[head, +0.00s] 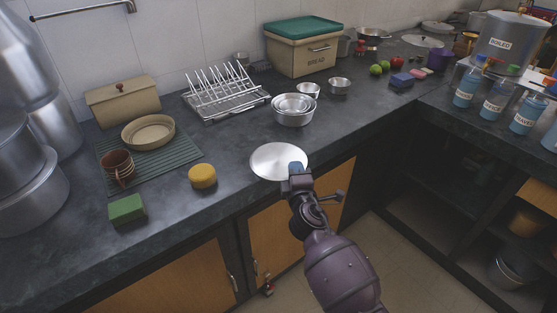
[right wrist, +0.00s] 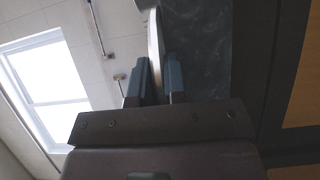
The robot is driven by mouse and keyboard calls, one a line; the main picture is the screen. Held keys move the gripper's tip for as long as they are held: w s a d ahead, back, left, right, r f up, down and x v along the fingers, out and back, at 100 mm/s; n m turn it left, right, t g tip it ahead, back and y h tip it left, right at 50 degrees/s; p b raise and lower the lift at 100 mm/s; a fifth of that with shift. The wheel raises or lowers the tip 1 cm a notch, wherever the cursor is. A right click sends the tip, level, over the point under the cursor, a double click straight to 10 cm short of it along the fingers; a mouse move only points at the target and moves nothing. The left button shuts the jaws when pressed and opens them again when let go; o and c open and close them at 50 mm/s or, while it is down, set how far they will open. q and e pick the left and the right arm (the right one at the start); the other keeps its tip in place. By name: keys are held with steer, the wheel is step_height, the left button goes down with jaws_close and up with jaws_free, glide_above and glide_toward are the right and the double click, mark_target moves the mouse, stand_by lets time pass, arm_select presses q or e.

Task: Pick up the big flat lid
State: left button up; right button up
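The big flat lid (head: 276,160) is a round, pale metal disc near the front edge of the dark counter, close to level. My right gripper (head: 297,168) is at its front right rim, reached from the front. In the right wrist view, the lid (right wrist: 156,45) shows edge-on as a thin pale strip between the two blue-grey fingers (right wrist: 159,80). The fingers are close together, with one on each face of the rim, and look shut on it. Whether the lid touches the counter is hard to see. My left gripper is not in view.
Nested steel bowls (head: 293,110) stand behind the lid. A yellow round item (head: 202,176) and a green sponge (head: 127,209) are to the left. A dish rack (head: 225,95) and bread box (head: 303,50) stand further back. The counter right around the lid is clear.

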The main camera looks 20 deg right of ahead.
jaws_close()
step_height(320, 180, up, 8)
steer(key=p, duration=0.3)
steer(key=shift+w+f+p, duration=0.1)
steer(key=shift+f+p, duration=0.15)
steer(key=shift+p, duration=0.05)
arm_select(q)
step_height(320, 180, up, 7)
steer(key=p, duration=0.4)
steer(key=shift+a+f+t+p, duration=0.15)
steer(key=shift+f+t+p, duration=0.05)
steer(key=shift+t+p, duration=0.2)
arm_select(e)
step_height(320, 180, up, 13)
steer(key=shift+f, duration=0.2)
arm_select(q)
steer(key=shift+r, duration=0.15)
